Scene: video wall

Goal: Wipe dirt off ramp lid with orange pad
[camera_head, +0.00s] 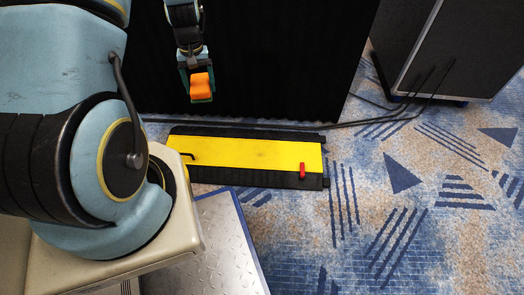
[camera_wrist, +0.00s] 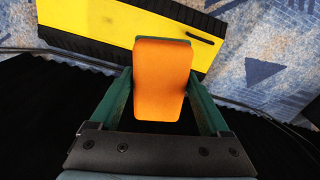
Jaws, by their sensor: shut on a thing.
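My gripper (camera_head: 201,86) is shut on the orange pad (camera_head: 200,86) and holds it in the air above and behind the ramp, in front of the black curtain. In the wrist view the orange pad (camera_wrist: 162,80) sits between the two green fingers. The ramp's yellow lid (camera_head: 245,153) lies flat in its black frame on the carpet. Faint darker smudges may lie on the lid, but they are too small to tell clearly. The lid (camera_wrist: 100,27) is partly hidden behind the pad in the wrist view.
A red latch (camera_head: 302,170) stands at the lid's right end and a black handle (camera_head: 188,155) at its left. Black cables (camera_head: 340,124) run along the curtain's (camera_head: 270,60) foot. A dark case (camera_head: 450,50) stands at upper right. The patterned carpet (camera_head: 400,220) is clear at right.

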